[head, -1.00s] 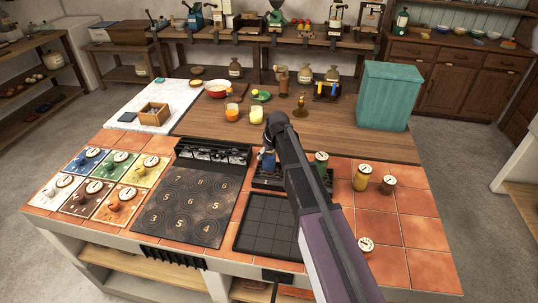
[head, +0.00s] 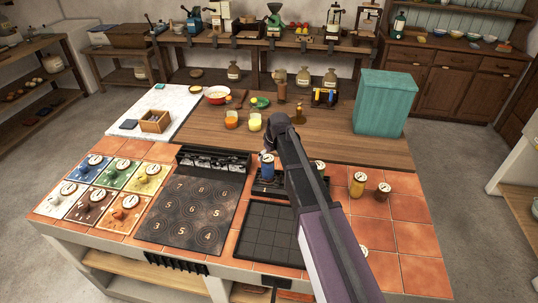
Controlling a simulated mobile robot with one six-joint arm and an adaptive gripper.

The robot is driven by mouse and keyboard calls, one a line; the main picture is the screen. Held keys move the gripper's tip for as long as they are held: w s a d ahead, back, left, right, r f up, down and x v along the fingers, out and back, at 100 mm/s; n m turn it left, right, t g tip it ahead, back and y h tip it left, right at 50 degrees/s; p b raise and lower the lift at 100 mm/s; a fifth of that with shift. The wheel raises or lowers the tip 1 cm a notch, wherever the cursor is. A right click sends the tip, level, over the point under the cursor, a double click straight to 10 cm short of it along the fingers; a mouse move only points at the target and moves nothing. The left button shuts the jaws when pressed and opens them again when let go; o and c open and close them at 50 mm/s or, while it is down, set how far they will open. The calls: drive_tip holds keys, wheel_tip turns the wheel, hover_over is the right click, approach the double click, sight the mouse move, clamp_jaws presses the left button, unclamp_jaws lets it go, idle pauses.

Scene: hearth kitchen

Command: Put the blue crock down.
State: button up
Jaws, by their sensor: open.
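The blue crock (head: 267,168) stands upright at the left end of a dark rack (head: 262,184) on the tiled worktop, behind the black grid tray. My gripper (head: 267,151) is open just above and behind the crock's top. My arm and wrist hide most of the fingers, so I cannot tell whether a finger still touches the crock. My arm also covers the middle of the rack.
A yellow crock (head: 357,185) and a brown crock (head: 383,192) stand on the tiles to the right. The black grid tray (head: 262,230) and numbered plate (head: 188,210) lie in front. A teal bin (head: 385,103) stands behind right. Right-hand tiles have free room.

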drive_tip(key=p+v, duration=0.6)
drive_tip(key=v, duration=0.1)
idle(0.3)
idle(0.6)
drive_tip(key=s+d+m+g, duration=0.1)
drive_tip(key=s+d+m, duration=0.1)
drive_tip(key=s+d, duration=0.3)
drive_tip(key=s+d+m+g+h, duration=0.1)
drive_tip(key=s+d, duration=0.4)
drive_tip(key=s, duration=0.6)
drive_tip(key=s+d+m+h, duration=0.1)
drive_tip(key=s+d+m, duration=0.2)
drive_tip(key=s+d, duration=0.2)
drive_tip(key=s+f, duration=0.1)
drive_tip(key=s, duration=0.2)
drive_tip(key=shift+m+g, duration=0.4)
drive_tip(key=shift+a, duration=0.1)
